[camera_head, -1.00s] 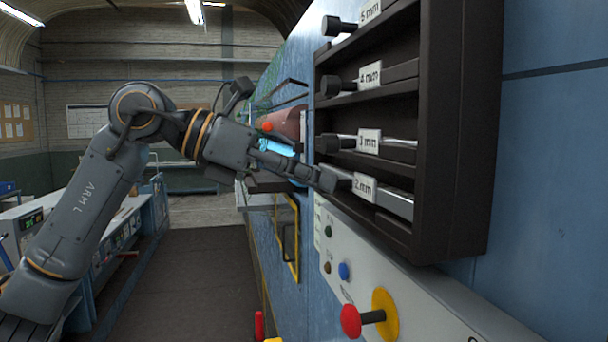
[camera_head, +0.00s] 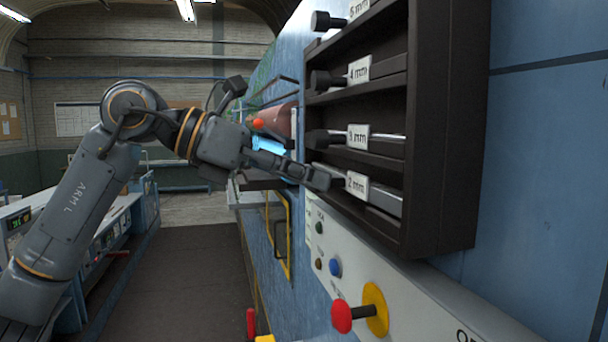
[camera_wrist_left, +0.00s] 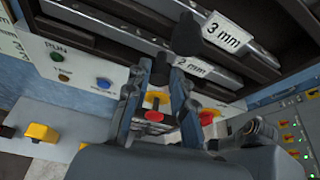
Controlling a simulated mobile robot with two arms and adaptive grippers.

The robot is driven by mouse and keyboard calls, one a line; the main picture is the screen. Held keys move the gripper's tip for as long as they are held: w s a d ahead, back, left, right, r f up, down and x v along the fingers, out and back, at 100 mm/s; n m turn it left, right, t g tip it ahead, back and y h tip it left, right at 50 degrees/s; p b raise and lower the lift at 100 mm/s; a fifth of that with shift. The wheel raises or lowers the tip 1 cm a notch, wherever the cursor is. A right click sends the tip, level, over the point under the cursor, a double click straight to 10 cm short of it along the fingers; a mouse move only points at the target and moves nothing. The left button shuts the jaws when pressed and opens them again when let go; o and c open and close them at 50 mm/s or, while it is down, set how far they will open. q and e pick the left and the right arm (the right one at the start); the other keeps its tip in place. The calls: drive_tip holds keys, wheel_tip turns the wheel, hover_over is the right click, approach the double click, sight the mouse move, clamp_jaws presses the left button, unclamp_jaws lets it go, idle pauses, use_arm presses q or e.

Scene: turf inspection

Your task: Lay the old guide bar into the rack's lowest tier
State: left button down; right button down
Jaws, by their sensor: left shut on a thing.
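The dark rack (camera_head: 440,200) on the blue wall has stacked tiers. The grey guide bar (camera_head: 385,199) with a "2 mm" tag lies along the lowest tier's opening, its dark grip end towards the left. I cannot tell whether it rests fully on the tier. My left gripper (camera_head: 322,179) is shut on that end, just outside the rack's left side. In the left wrist view my gripper (camera_wrist_left: 160,75) has a finger on each side of the dark end, and the tagged bar (camera_wrist_left: 222,80) runs off to the right. My right gripper is not in view.
Bars with "3 mm" (camera_head: 357,137) and "4 mm" (camera_head: 358,70) tags sit in the tiers above, their dark knobs sticking out left. Below the rack is a light control panel with a red knob (camera_head: 342,316). The aisle floor (camera_head: 185,260) at left is clear.

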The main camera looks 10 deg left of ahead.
use_arm(q)
drive_tip(key=shift+f+b, duration=0.6)
drive_tip(key=shift+f, duration=0.2)
drive_tip(key=c, duration=1.1)
unclamp_jaws()
drive_tip(key=shift+o, duration=0.2)
drive_tip(key=v, duration=1.2)
